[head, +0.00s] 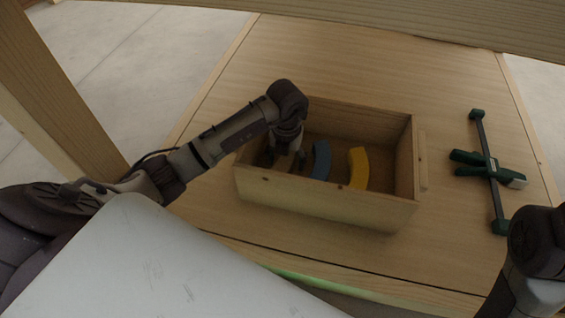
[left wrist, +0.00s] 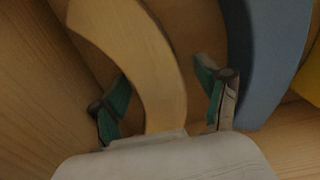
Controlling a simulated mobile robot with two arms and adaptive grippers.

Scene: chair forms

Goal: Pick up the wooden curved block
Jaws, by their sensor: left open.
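The wooden curved block (left wrist: 148,70) is pale and arched. In the left wrist view it runs from the upper left down between my fingers. My left gripper (left wrist: 163,88) is open, with one green-padded finger on each side of the block and visible gaps between. In the head view my left gripper (head: 286,160) reaches down into the left part of a wooden box (head: 325,205). There the gripper and the box's front wall largely hide the wooden block.
A blue curved block (head: 321,160) lies just right of the left gripper, close to its right finger in the wrist view. A yellow curved block (head: 358,168) lies further right. Box walls surround them. A green and black clamp (head: 484,168) lies on the table.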

